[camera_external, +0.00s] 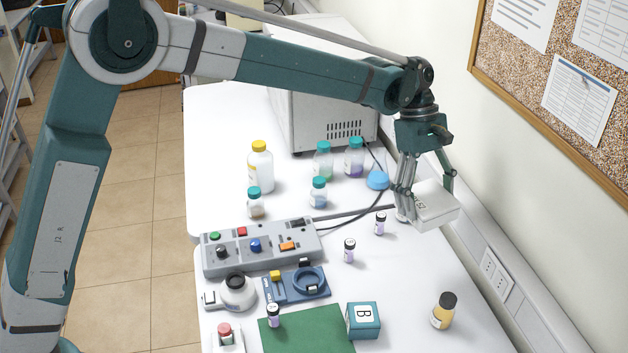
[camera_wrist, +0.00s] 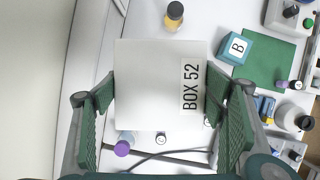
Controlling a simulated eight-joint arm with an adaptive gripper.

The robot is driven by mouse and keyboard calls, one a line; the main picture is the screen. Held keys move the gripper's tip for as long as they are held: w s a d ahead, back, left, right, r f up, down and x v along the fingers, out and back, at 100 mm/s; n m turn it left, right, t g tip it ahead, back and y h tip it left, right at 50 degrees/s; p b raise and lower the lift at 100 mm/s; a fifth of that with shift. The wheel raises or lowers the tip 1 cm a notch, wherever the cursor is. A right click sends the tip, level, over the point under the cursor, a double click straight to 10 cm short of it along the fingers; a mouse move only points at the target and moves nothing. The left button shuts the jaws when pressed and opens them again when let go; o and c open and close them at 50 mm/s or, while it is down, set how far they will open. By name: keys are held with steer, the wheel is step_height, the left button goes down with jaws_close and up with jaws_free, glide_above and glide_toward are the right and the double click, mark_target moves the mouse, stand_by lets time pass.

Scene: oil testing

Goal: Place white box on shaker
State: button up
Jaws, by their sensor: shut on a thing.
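The white box (camera_external: 438,209), labelled "BOX 52" in the wrist view (camera_wrist: 152,85), is held between the two fingers of my gripper (camera_external: 425,192). The fingers press on opposite sides of it. It is held slightly tilted in the external view, above the right side of the table near the wall. A blue device with a round ring and a yellow button (camera_external: 296,286), which may be the shaker, sits on the table to the lower left of the box, apart from it. I cannot tell for sure which device is the shaker.
A grey control panel (camera_external: 262,247) stands behind the blue device. Small vials (camera_external: 349,250), a teal cube marked B (camera_external: 363,320), a green mat (camera_external: 300,335) and an amber bottle (camera_external: 443,311) are nearby. Several capped bottles (camera_external: 260,168) stand farther back. The wall is close at right.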

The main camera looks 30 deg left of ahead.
steer(key=w+a+n+t, duration=0.1)
steer(key=w+a+n, duration=0.3)
steer(key=a, duration=1.1)
steer(key=w+a+n+t, duration=0.15)
steer(key=w+a, duration=0.45)
steer(key=a, duration=0.9)
steer(key=w+a+n+t, duration=0.1)
steer(key=w+a+n, duration=0.4)
steer(key=a, duration=1)
steer(key=s+a+n+t, duration=0.25)
steer(key=a+n, duration=0.25)
steer(key=a, duration=2.7)
step_height(320, 180, down, 11)
steer(key=shift+a+f, duration=0.15)
steer(key=shift+a, duration=0.1)
steer(key=shift+s+f, duration=0.1)
steer(key=shift+f, duration=3.05)
steer(key=shift+f, duration=1.85)
